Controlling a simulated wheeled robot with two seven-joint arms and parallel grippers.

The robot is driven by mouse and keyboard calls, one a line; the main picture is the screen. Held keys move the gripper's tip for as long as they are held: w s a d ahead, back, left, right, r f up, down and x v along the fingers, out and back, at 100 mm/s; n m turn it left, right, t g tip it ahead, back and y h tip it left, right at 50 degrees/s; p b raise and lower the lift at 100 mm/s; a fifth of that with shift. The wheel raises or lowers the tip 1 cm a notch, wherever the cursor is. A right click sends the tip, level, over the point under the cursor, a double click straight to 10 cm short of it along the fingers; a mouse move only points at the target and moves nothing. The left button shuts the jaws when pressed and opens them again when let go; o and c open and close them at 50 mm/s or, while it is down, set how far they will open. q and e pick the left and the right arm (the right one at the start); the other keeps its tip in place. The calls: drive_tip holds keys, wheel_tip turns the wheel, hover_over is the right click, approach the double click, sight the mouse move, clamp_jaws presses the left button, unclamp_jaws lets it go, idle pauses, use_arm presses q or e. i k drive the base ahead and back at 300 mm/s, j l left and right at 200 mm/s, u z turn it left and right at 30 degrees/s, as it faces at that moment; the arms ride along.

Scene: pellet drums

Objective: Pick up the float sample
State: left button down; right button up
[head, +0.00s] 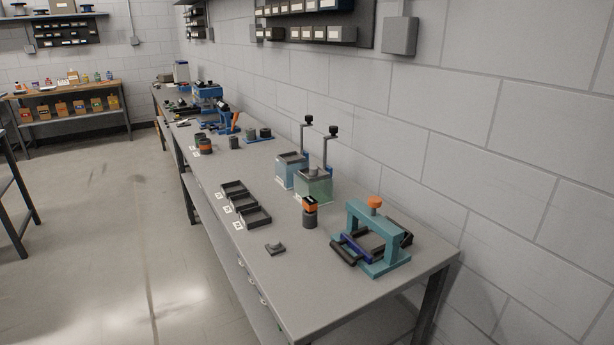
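I cannot tell for sure which thing is the float sample. A small dark grey piece (275,248) lies alone near the front edge of the long grey bench (330,283). Two clear tanks with bluish or greenish liquid stand toward the wall: a nearer tank (314,187) and a farther tank (289,172). Each has an upright post with a black knob. Any contents are too small to make out. A dark cylinder with an orange band (309,212) stands upright right of the trays. Neither of my grippers is in view.
Black open trays, the nearest tray (256,217) among them, line the bench's front edge with small white labels. A teal frame with an orange knob (376,202) stands at the near right. More equipment crowds the far end. The floor (105,240) left of the bench is clear.

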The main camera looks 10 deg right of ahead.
sight(313, 170)
drive_tip(key=i+j+z, duration=0.15)
drive_tip(key=j, duration=0.35)
drive_tip(key=i+j+z, duration=0.15)
drive_tip(key=j, duration=0.35)
drive_tip(key=j+z, duration=0.15)
drive_tip(key=j, duration=0.4)
drive_tip(key=i+j+z, duration=0.25)
drive_tip(key=i+j, duration=0.45)
drive_tip(key=i, duration=0.15)
drive_tip(key=i+j+z, duration=0.25)
drive_tip(key=i+j, duration=0.5)
drive_tip(key=j, duration=0.15)
drive_tip(key=i+j, duration=0.1)
drive_tip(key=i, duration=0.15)
drive_tip(key=i+j, duration=0.1)
drive_tip(key=i, duration=0.2)
drive_tip(key=z, duration=0.05)
